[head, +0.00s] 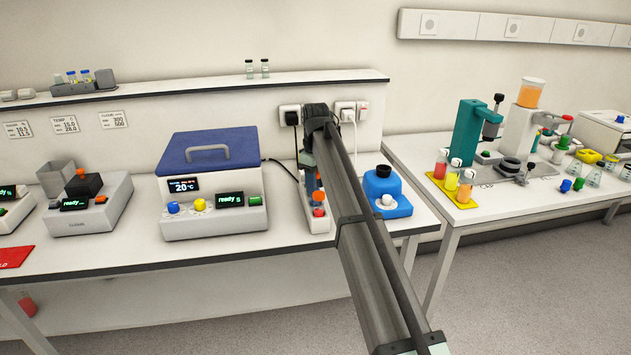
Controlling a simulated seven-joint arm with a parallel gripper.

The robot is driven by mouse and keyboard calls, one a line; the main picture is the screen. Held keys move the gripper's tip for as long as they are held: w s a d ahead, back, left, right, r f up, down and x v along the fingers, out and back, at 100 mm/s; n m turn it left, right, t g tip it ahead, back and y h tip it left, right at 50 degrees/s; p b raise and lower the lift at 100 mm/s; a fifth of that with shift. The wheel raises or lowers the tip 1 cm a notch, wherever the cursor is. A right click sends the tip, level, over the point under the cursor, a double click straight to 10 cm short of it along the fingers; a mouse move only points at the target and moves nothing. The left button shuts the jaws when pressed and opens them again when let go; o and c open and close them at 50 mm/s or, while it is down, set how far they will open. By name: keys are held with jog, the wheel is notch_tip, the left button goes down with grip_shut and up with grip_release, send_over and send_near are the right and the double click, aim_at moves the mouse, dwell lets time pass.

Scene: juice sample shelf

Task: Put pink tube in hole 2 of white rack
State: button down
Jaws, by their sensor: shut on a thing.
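My arm reaches from the lower right up to a dark joint over the left bench. Below that joint only a small pale part of the arm's end shows; my gripper's fingers are hidden behind the arm. I cannot make out a pink tube. No white rack with holes can be told clearly. A small pale stand (318,221) with red and orange parts is beside the arm, partly covered by it.
A blue-lidded machine (207,151) stands left of the arm, and a blue device (386,190) to its right. A wall shelf (200,88) runs behind. The right bench (490,205) holds a yellow tray (437,187) of coloured bottles and a teal stand (467,128).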

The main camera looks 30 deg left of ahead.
jog(key=shift+f, duration=1.8)
dwell(0.8)
jog(key=c, duration=0.6)
grip_release()
jog(key=shift+r, duration=0.15)
notch_tip(320, 180, up, 14)
jog(key=shift+f, duration=0.25)
